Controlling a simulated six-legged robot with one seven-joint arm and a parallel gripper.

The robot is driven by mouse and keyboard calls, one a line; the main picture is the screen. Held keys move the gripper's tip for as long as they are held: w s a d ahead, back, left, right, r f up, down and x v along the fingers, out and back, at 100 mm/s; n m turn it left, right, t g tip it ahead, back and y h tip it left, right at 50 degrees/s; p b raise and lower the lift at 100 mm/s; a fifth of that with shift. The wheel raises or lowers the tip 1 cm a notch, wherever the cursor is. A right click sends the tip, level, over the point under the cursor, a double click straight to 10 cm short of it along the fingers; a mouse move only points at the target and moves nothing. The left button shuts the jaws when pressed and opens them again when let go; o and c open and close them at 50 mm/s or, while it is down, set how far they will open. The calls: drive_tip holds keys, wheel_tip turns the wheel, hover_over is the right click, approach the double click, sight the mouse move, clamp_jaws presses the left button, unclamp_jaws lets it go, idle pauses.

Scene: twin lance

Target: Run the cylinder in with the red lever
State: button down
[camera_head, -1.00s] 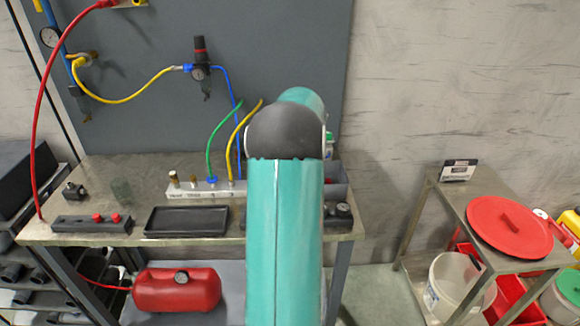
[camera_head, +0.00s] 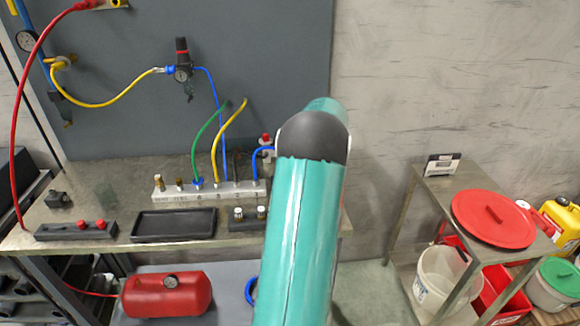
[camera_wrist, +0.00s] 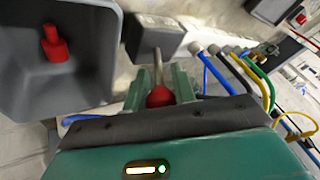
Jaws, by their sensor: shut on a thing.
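In the wrist view, the red lever's ball knob (camera_wrist: 159,97) sits between the two teal fingers of my gripper (camera_wrist: 160,88). The gripper is shut on it. The lever's metal stem (camera_wrist: 158,66) runs up from the knob toward a dark grey block (camera_wrist: 152,38). In the head view my arm hides the gripper and the lever. I cannot make out the cylinder for certain in either view. A small red-topped part (camera_head: 265,138) with a blue hose shows just left of my arm.
A grey bin (camera_wrist: 88,85) holding a red piece stands left of my gripper. Blue, green and yellow hoses (camera_wrist: 230,72) are close on its right. The bench carries a port block (camera_head: 210,192), a black tray (camera_head: 174,224) and a red-button box (camera_head: 75,231). A side table (camera_head: 440,185) stands right.

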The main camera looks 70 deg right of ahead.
drive_tip(key=shift+s, duration=0.1)
drive_tip(key=c, duration=1.2)
unclamp_jaws()
drive_tip(key=v, duration=1.3)
drive_tip(key=shift+s+r, duration=0.2)
drive_tip(key=shift+r, duration=0.1)
